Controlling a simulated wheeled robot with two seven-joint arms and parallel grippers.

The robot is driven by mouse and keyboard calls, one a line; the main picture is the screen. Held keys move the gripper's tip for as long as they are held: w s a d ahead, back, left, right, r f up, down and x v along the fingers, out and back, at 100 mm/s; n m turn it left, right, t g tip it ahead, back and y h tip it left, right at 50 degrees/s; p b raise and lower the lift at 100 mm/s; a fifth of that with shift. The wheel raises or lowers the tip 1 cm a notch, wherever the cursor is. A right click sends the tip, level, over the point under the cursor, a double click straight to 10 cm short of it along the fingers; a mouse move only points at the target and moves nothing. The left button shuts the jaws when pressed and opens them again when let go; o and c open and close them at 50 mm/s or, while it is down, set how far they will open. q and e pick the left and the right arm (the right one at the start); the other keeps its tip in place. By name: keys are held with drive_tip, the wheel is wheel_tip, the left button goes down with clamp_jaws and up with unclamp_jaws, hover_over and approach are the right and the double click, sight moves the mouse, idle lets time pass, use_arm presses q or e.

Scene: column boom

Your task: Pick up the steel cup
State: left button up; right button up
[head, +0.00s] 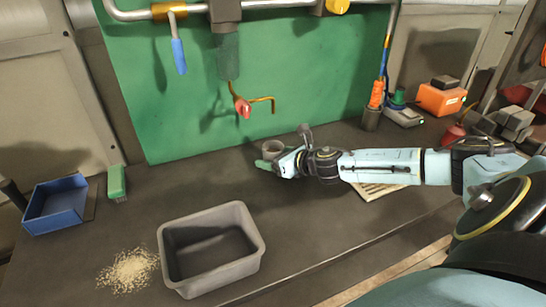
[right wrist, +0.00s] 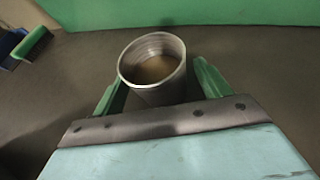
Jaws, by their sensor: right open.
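The steel cup (right wrist: 152,70) stands upright on the dark bench in the right wrist view, with something brown inside it. In the head view the cup (head: 272,148) is near the back of the bench, below the green panel. My right gripper (right wrist: 160,85) is open, with one green finger on each side of the cup. I cannot tell whether the fingers touch it. In the head view my right gripper (head: 272,162) is at the cup and covers its lower part. My left gripper does not show.
A grey bin (head: 212,250) stands at the front, with a pile of pale grains (head: 128,270) to its left. A blue tray (head: 55,204) and a green-topped brush (head: 116,183) are at the left. A red-handled tap (head: 243,107) hangs above and left of the cup.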

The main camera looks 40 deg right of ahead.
drive_tip(key=shift+w, duration=0.1)
drive_tip(key=c, duration=1.2)
